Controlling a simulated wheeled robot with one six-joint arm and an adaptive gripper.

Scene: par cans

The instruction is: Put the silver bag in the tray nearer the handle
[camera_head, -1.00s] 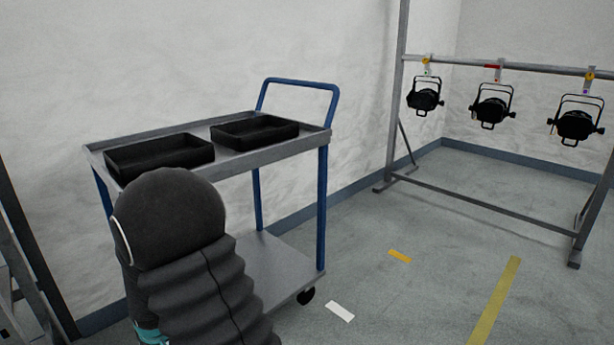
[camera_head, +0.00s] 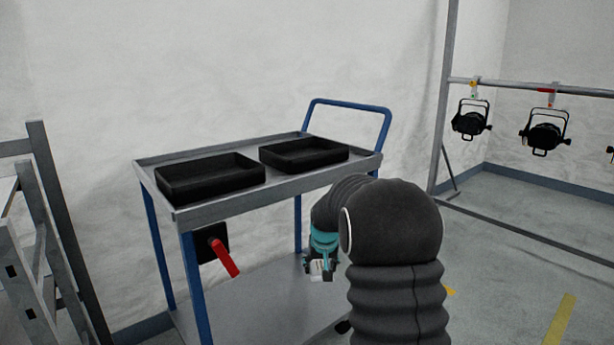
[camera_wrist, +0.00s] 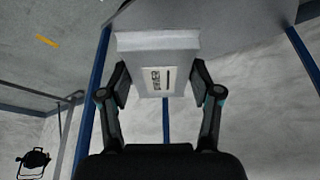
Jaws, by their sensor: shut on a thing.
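My gripper (camera_wrist: 160,84) is shut on the silver bag (camera_wrist: 157,46), a pale grey block with a label in dark lettering. Its two fingers press the bag from both sides in the wrist view. In the head view my gripper (camera_head: 320,270) is in front of the cart, below its top shelf, partly hidden by my arm. Two black trays stand on the cart's top shelf. The tray nearer the handle (camera_head: 308,161) is on the right, beside the blue handle (camera_head: 350,103). The other tray (camera_head: 212,186) is on the left. Both look empty.
The cart (camera_head: 245,204) has a grey top and blue legs, with a lower shelf. A red lever (camera_head: 225,258) on a black box shows below its top. A metal ladder (camera_head: 40,240) stands left. Black lamps (camera_head: 543,130) hang from a rack at right.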

